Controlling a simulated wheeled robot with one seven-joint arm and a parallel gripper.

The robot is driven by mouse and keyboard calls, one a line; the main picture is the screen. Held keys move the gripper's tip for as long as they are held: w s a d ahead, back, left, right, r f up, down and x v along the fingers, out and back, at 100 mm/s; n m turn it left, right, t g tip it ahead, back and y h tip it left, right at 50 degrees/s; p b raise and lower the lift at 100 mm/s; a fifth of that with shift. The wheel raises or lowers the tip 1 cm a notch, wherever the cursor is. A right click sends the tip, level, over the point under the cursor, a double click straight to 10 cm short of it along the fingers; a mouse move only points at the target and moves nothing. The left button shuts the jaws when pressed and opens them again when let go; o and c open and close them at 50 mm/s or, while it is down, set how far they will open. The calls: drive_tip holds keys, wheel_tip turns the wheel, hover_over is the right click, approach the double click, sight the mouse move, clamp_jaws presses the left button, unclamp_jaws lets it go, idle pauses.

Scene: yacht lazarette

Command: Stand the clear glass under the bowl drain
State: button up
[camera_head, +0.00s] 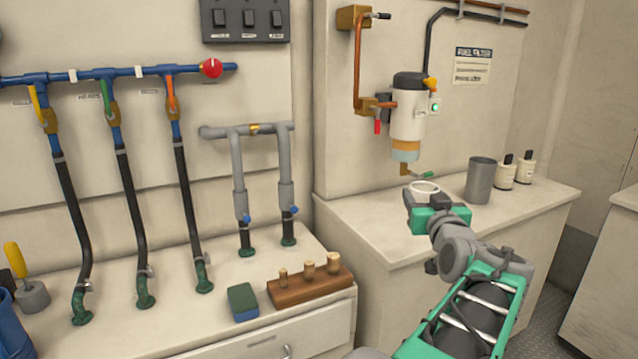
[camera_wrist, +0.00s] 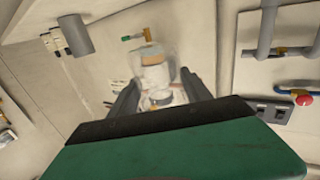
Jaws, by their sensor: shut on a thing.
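The fuel filter (camera_head: 408,115) hangs on the back wall with an amber-banded bowl (camera_head: 405,150) at its foot. Below the bowl is the drain (camera_head: 404,169), with a green lever pointing right. My gripper (camera_head: 424,197) is shut on the clear glass (camera_head: 425,186), whose pale round rim shows just below and right of the drain. The head view does not show whether the glass is directly under it. In the wrist view, which is upside down, the see-through glass (camera_wrist: 172,62) stands between the fingers, with the bowl and drain (camera_wrist: 146,37) seen beyond or through it.
A grey metal cup (camera_head: 480,180) and two white bottles (camera_head: 507,172) stand right of the glass on the counter (camera_head: 375,220). A wooden block with pegs (camera_head: 310,286) and a green-blue sponge (camera_head: 242,301) lie on the lower left counter, near hoses and pipes.

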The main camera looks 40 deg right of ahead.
drive_tip(key=w+a+f+n+t+y, duration=0.1)
drive_tip(key=w+a+f+n+y, duration=0.3)
drive_tip(key=a, duration=0.8)
drive_tip(key=w+a+f+n+t+y, duration=0.2)
drive_tip(key=w+a+f+y, duration=0.25)
drive_tip(key=a, duration=0.75)
drive_tip(key=w+a+f+n+t+y, duration=0.15)
drive_tip(key=w+a+f+y, duration=0.35)
drive_tip(key=a, duration=0.7)
drive_tip(key=a+n+g+y, duration=0.1)
drive_tip(key=a+n+y, duration=0.25)
drive_tip(key=a, duration=0.85)
wheel_tip(320, 180, up, 12)
drive_tip(key=s+m+h+p, duration=0.1)
drive_tip(key=m+h+p, duration=0.2)
drive_tip(key=p, duration=1.7)
drive_tip(key=shift+s+d+t+h, duration=0.2)
drive_tip(key=shift+t+h, duration=0.15)
drive_tip(key=shift+h, duration=0.85)
